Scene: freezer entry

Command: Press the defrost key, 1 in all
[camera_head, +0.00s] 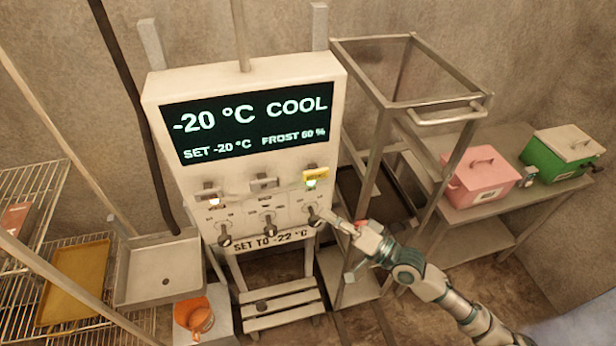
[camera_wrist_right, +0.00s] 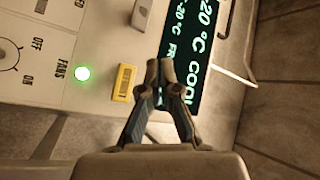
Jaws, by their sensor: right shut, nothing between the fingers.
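A white control panel (camera_head: 160,105) carries a dark display (camera_head: 250,122) reading -20 °C COOL, SET -20 °C, FROST 60 %. Below are two grey keys, left (camera_head: 208,194) and middle (camera_head: 264,183), and a yellow-framed key (camera_head: 317,175) at right. Their labels are too small to read, so I cannot tell which is defrost. My right gripper (camera_head: 330,216) is shut and empty, just below and right of the yellow key. In the wrist view the fingertips (camera_wrist_right: 160,72) appear beside the yellow key (camera_wrist_right: 124,82); contact is not visible. My left gripper is not in view.
Three knobs (camera_head: 268,228) sit below the keys. A metal cart (camera_head: 385,100) stands right of the panel; a pink box (camera_head: 480,180) and green box (camera_head: 560,150) are on a table.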

